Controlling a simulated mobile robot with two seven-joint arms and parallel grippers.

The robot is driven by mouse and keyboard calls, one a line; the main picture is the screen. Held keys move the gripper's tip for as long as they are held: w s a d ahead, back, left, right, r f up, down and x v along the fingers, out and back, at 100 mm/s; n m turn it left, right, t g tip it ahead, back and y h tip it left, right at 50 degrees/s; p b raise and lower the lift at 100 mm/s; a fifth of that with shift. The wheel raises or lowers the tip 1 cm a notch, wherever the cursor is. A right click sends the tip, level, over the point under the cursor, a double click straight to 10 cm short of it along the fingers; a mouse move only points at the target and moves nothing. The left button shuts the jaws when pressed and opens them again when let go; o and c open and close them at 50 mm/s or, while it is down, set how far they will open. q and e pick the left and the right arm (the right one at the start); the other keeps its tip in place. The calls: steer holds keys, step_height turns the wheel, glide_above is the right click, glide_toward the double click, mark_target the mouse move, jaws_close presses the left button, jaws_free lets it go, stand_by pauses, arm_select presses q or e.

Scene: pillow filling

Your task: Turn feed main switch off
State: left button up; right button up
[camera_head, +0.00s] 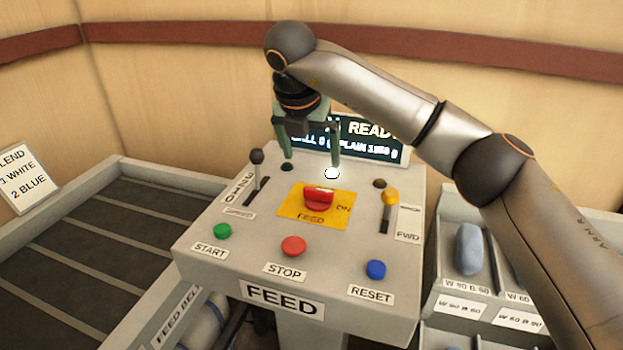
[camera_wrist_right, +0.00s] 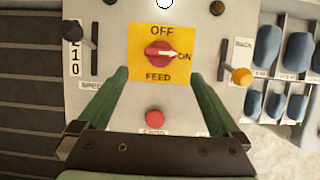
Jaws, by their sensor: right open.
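The feed main switch (camera_head: 319,198) is a red rotary knob on a yellow plate (camera_head: 295,210) in the middle of the grey feed console. In the right wrist view the knob (camera_wrist_right: 158,55) has its white pointer toward ON at the right, with OFF marked at the top. My right gripper (camera_head: 308,158) is open and empty, above the console and behind the knob in the head view. In the right wrist view its green fingers (camera_wrist_right: 158,78) are spread at either side below the yellow plate, apart from the knob. My left gripper is not in view.
A black speed lever (camera_head: 257,158) stands left of the switch, a yellow-knobbed lever (camera_head: 390,197) right. Green START (camera_head: 222,231), red STOP (camera_head: 293,246) and blue RESET (camera_head: 376,270) buttons line the front. A display (camera_head: 375,143) stands behind; a belt (camera_head: 110,235) lies left.

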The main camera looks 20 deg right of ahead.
mark_target(319, 190)
steer(key=p+x, duration=0.2)
steer(key=x, duration=0.9)
steer(key=shift+s+d+f, duration=0.1)
steer(key=shift+f, duration=0.2)
steer(key=c, duration=1.1)
steer(key=shift+c, duration=0.2)
